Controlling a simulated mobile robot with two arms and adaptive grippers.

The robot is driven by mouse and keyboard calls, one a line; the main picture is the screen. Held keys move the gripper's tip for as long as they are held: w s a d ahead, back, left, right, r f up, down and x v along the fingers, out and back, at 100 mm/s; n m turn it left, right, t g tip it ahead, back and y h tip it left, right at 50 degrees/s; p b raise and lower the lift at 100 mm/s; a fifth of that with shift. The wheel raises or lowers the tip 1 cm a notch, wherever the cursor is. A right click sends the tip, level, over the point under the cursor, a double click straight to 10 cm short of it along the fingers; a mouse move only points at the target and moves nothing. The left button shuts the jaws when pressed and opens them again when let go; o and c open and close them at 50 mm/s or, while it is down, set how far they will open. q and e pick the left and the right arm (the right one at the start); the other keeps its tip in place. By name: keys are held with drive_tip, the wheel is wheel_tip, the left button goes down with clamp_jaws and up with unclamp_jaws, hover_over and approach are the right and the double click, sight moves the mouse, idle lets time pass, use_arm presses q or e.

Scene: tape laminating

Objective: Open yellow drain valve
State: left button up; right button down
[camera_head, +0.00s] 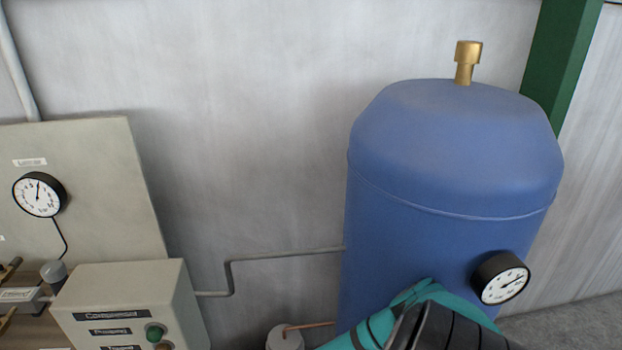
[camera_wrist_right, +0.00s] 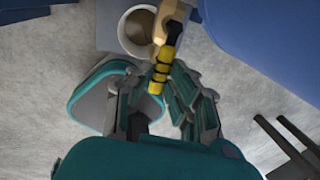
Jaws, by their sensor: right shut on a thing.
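The yellow drain valve handle (camera_wrist_right: 160,70), banded with black, shows in the right wrist view, joined to a brass fitting (camera_wrist_right: 173,22) under the blue tank. My right gripper (camera_wrist_right: 157,84) has its fingers around the near end of the handle and is shut on it. The fingers partly hide that end. The blue tank (camera_head: 440,160) stands at the right in the head view, with my teal right arm in front of its lower part. The valve is out of the head view. My left gripper is in neither view.
A round cup-like container (camera_wrist_right: 136,33) stands beside the valve. A gauge (camera_head: 500,278) sticks out from the tank front. A control box (camera_head: 130,300) and a panel with a gauge (camera_head: 39,194) are at the left. A thin pipe (camera_head: 285,254) runs to the tank.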

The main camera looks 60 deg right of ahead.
drive_tip(key=shift+n, duration=0.3)
drive_tip(key=c, duration=1.3)
unclamp_jaws()
drive_tip(key=shift+s, duration=0.1)
drive_tip(key=shift+o, duration=0.2)
